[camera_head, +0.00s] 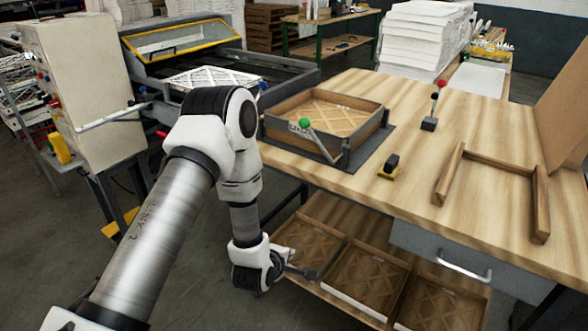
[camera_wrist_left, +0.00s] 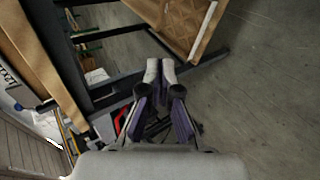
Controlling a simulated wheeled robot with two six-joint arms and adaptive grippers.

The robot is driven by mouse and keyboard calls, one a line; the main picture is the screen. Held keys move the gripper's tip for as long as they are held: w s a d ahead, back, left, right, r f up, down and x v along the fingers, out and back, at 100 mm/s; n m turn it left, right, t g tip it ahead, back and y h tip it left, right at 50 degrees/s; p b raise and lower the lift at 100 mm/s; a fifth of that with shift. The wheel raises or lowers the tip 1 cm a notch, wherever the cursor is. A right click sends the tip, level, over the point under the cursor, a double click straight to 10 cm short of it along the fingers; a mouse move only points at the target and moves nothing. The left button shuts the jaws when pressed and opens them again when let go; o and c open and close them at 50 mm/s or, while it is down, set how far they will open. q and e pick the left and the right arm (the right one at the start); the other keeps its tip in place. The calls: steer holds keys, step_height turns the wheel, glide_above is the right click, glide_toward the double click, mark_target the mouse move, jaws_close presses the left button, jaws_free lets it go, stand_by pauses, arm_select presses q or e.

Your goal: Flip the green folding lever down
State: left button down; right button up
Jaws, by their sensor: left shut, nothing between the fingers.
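The lever with the green knob (camera_head: 304,123) stands at the front of a square wooden tray (camera_head: 285,105) on the workbench. Its pale bar slants from the knob at upper left down to a dark hinge at the tray's front right. My left gripper (camera_head: 303,272) is low in front of the bench, beside the lower shelf, well below and apart from the lever. In the left wrist view the left gripper's fingers (camera_wrist_left: 160,70) are together, with nothing between them. The lever is not clearly visible there. My right gripper is not in view.
On the workbench (camera_head: 400,120) are a red-knobbed stick (camera_head: 436,105), a small black-and-yellow block (camera_head: 389,167) and a wooden frame (camera_head: 541,205). Filter boxes (camera_head: 365,280) fill the lower shelf. A machine with a white filter (camera_head: 205,78) stands behind my left arm.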

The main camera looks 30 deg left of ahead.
arm_select(q)
steer(key=w+a+r+n+t+y, duration=0.1)
steer(key=w+a+r+n, duration=0.1)
steer(key=r, duration=0.6)
steer(key=w+a+r+n+t+y+p, duration=0.1)
steer(key=w+a+r+n+t, duration=0.1)
steer(key=r, duration=0.7)
steer(key=w+a+r+n+t+y+p, duration=0.1)
steer(key=w+a+r+n+t, duration=0.1)
steer(key=w+a+r, duration=0.2)
step_height(320, 180, up, 5)
steer(key=shift+w+a+f, duration=0.15)
steer(key=shift+w+a, duration=0.2)
steer(key=shift+a, duration=0.65)
steer(key=shift+w+a+p, duration=0.1)
steer(key=shift+w+p, duration=0.05)
steer(key=shift+p, duration=0.15)
steer(key=w+p, duration=0.5)
steer(key=w, duration=0.4)
steer(key=shift+d, duration=0.25)
